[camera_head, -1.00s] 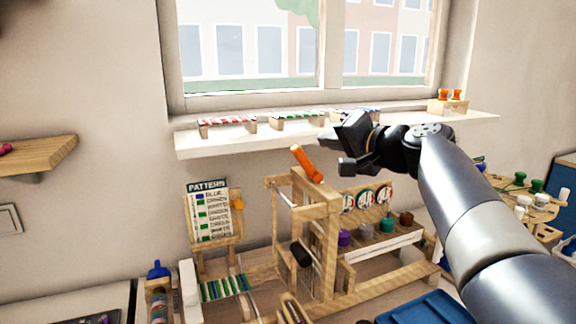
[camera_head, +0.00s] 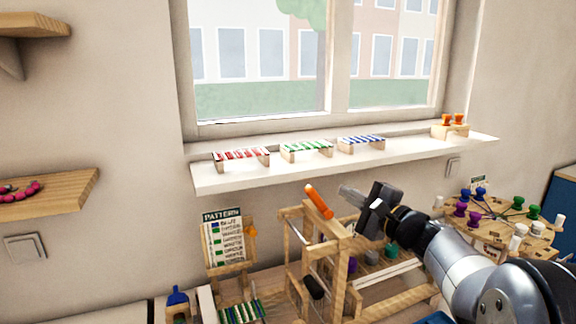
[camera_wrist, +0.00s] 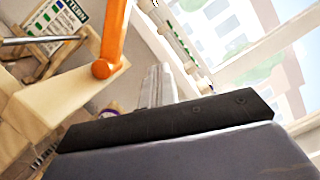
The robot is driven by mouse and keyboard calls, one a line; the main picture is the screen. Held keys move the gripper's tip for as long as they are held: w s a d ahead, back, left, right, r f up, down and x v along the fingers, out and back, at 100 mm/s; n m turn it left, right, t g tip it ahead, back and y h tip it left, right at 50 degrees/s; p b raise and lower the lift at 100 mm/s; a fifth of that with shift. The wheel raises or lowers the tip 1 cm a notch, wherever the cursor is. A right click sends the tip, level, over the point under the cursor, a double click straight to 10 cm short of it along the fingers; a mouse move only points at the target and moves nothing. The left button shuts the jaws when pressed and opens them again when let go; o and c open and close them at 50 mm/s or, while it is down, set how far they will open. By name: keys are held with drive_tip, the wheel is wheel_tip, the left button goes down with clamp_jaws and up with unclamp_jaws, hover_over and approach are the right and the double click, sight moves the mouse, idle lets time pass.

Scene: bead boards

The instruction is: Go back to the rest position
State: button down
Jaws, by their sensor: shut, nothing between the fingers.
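My gripper (camera_head: 352,196) is in the head view at the right of centre, in front of the wall below the windowsill. Its fingers are together with nothing between them, and they point left toward the wooden loom frame (camera_head: 338,262). An orange peg (camera_head: 319,201) stands tilted on top of that frame, just left of my fingertips. In the wrist view the closed fingers (camera_wrist: 158,88) point up the picture, and the orange peg (camera_wrist: 113,38) is to their left, apart from them.
The white windowsill (camera_head: 215,184) holds red, green and blue striped pieces and a block with orange pegs (camera_head: 450,130). A pattern card (camera_head: 224,240) stands left of the loom. A round wooden stand (camera_head: 510,232) with coloured spools is at the right, near my arm.

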drive_tip(key=shift+d+f+m+t+p, duration=0.15)
drive_tip(key=shift+d+m+t+p, duration=0.25)
drive_tip(key=shift+m, duration=0.4)
drive_tip(key=shift+a+n+b, duration=0.15)
drive_tip(key=shift+n+b, duration=0.15)
drive_tip(key=shift+b, duration=0.15)
